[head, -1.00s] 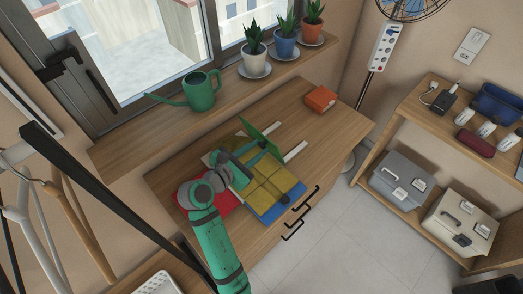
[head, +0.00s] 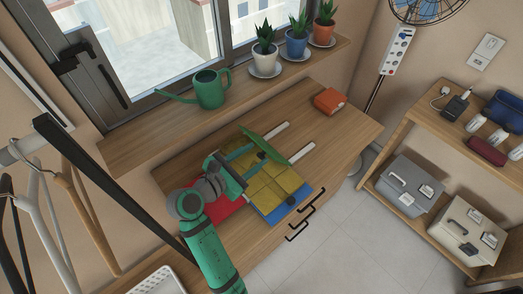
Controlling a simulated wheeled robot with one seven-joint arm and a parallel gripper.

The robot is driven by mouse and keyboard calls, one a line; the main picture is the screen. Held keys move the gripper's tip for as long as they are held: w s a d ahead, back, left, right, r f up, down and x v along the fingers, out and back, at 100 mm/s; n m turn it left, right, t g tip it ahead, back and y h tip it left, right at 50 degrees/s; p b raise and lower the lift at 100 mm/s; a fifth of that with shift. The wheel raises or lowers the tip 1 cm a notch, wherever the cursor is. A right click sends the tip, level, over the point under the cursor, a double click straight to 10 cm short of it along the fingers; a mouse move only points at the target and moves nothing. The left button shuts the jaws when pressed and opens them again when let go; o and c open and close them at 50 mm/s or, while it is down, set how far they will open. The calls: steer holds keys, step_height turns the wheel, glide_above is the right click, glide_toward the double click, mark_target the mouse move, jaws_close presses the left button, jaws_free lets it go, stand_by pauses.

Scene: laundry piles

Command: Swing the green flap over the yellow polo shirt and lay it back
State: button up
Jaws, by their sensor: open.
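The green flap (head: 266,146) stands raised and tilted at the far right end of the folding board on the wooden dresser top. It shows as a narrow slanted band. The yellow polo shirt (head: 268,188) lies folded flat on the board, on this side of the flap. My gripper (head: 257,154) reaches over the shirt from the left with its fingertips beside the flap's near face. It is open; whether a fingertip touches the flap cannot be told. My gripper and wrist hide the shirt's left part.
The board's blue panel (head: 296,202) and red panel (head: 224,208) lie at the shirt's sides. Two white strips (head: 301,152) extend beyond the flap. An orange box (head: 330,101) stands farther right. A green watering can (head: 209,90) and potted plants stand on the sill behind.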

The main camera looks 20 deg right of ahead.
steer(key=shift+v, duration=2.8)
